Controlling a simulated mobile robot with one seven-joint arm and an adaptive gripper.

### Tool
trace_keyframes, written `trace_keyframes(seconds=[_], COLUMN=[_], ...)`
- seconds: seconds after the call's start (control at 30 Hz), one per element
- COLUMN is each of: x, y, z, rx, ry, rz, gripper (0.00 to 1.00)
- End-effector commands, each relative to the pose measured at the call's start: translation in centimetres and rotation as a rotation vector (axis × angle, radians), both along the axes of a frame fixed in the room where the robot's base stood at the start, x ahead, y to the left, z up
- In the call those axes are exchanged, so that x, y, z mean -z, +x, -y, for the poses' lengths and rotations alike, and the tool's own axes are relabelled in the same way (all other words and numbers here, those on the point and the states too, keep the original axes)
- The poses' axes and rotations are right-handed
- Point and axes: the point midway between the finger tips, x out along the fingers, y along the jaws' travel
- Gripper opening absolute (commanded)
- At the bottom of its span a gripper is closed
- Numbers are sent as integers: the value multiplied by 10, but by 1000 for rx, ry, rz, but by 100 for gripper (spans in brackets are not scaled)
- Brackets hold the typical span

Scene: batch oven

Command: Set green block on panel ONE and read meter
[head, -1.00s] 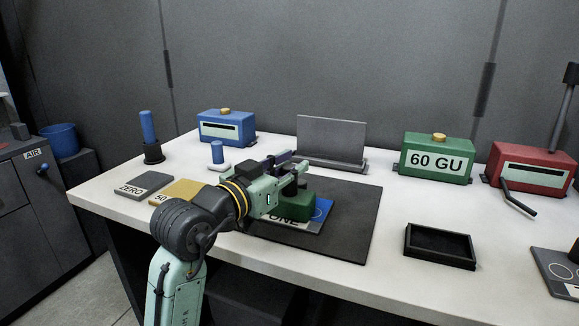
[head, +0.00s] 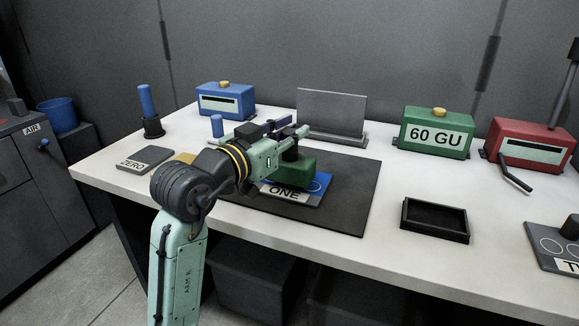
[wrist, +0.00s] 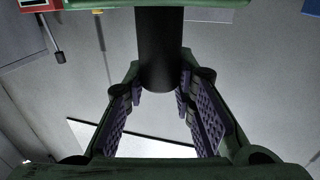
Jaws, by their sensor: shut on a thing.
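The green block (head: 293,174) is over the blue panel with the ONE label (head: 284,193). In the head view I cannot tell whether it rests on the panel or hangs just above it. My gripper (head: 289,138) is at the top of the block, shut on its dark upright knob. In the wrist view, the purple-padded fingers (wrist: 160,88) stand on both sides of the dark cylindrical knob (wrist: 159,50). A grey screen (head: 331,112) stands behind, with its face blank. The green box marked 60 GU (head: 437,131) stands to the right.
The panel lies on a dark mat (head: 345,205). A blue box (head: 225,99), a ZERO plate (head: 146,159) and a blue peg in a black holder (head: 147,110) are left. A black tray (head: 434,218) and a red box (head: 525,146) are right. Bare white table lies between mat and tray.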

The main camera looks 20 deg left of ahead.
Motion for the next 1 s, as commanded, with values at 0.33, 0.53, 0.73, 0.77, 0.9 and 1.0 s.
trace_keyframes(seconds=[0.33,0.53,0.73,0.77,0.9,1.0], x=[-33,-50,-60,-60,-59,-59], y=[0,0,0,0,0,0], z=[0,-1,0,0,-1,-1], rx=[-1,-2,-1,-1,-2,-2], ry=[1,1,0,0,0,0], rz=[3,3,3,3,3,3], gripper=[0,0,0,0,0,0])
